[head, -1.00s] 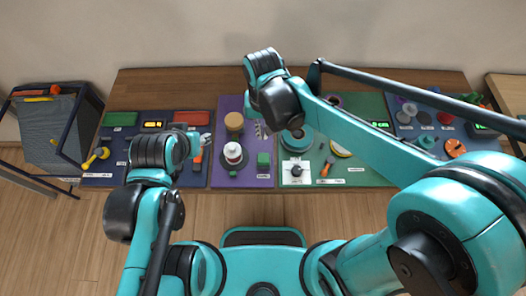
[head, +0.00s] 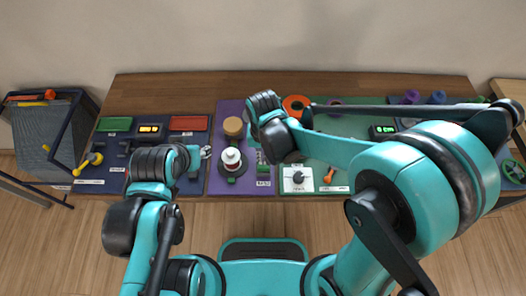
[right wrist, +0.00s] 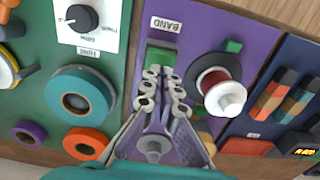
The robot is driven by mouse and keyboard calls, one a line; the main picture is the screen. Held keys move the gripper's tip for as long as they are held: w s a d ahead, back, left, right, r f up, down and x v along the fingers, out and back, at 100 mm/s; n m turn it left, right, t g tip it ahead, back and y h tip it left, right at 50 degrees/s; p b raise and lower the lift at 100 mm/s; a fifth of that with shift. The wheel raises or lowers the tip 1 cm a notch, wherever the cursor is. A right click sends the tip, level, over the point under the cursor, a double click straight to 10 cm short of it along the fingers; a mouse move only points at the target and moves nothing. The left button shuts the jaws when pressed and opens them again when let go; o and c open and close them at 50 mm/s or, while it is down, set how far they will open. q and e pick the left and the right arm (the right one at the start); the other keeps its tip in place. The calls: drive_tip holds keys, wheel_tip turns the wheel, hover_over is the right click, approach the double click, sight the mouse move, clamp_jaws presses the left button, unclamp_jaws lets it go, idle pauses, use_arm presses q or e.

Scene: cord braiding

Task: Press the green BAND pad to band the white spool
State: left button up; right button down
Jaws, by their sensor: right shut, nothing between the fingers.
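The green BAND pad (right wrist: 161,55) lies on the purple mat beside its BAND label in the right wrist view. My right gripper (right wrist: 160,74) is shut and empty, its fingertips over the pad's lower edge in that view. I cannot tell whether they touch the pad.
A small green block (right wrist: 234,46) sits by the spool's base. A teal ring (right wrist: 80,97), an orange ring (right wrist: 86,143) and a dial (right wrist: 80,18) lie on the green mat. A tan cylinder (head: 233,127) stands behind the spool.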

drive_tip(key=shift+f, duration=0.6)
wheel_tip(320, 180, down, 2)
drive_tip(key=shift+f+b, duration=0.1)
drive_tip(key=shift+b, duration=0.9)
wheel_tip(320, 180, up, 5)
drive_tip(key=p, duration=0.4)
drive_tip(key=shift+w, duration=0.1)
wheel_tip(320, 180, up, 9)
drive_tip(key=p, duration=0.3)
